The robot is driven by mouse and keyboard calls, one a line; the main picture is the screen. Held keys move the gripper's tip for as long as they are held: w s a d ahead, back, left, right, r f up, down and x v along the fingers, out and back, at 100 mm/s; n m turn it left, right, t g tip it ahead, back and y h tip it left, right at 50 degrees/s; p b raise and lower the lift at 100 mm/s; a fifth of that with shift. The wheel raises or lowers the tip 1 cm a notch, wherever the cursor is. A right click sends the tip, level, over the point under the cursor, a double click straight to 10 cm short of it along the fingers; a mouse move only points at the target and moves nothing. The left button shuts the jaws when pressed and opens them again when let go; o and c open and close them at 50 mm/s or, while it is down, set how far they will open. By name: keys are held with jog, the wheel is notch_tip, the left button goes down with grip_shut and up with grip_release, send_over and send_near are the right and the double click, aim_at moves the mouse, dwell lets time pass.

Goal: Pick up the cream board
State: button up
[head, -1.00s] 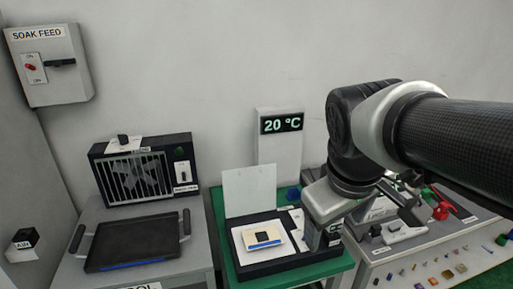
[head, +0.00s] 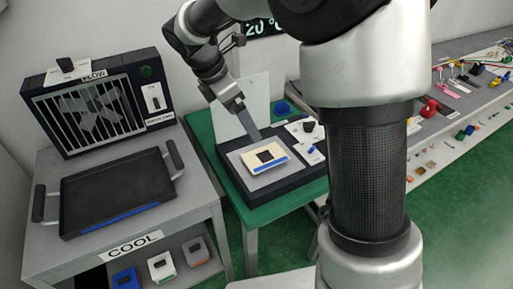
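The cream board (head: 252,160) lies flat on the grey plate (head: 236,164) of a black-framed fixture on the green table. It has a dark square in its middle and a blue stripe along its front edge. My gripper (head: 256,139) points down just behind the board, with its tip close to the board's back edge. I cannot tell whether it touches the board. The fingers show nearly edge-on, so the gap between them is hidden.
An upright pale panel (head: 246,106) stands behind the fixture. A black tray (head: 115,193) sits on the COOL table at left, before a fan box (head: 88,106).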

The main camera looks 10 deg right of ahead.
aim_at(265, 156)
jog(key=b+x, duration=0.4)
jog(key=x, duration=1.2)
jog(key=shift+d+f, duration=0.2)
jog(key=shift+f, duration=0.1)
jog(key=shift+r, duration=0.1)
jog(key=c, duration=1.3)
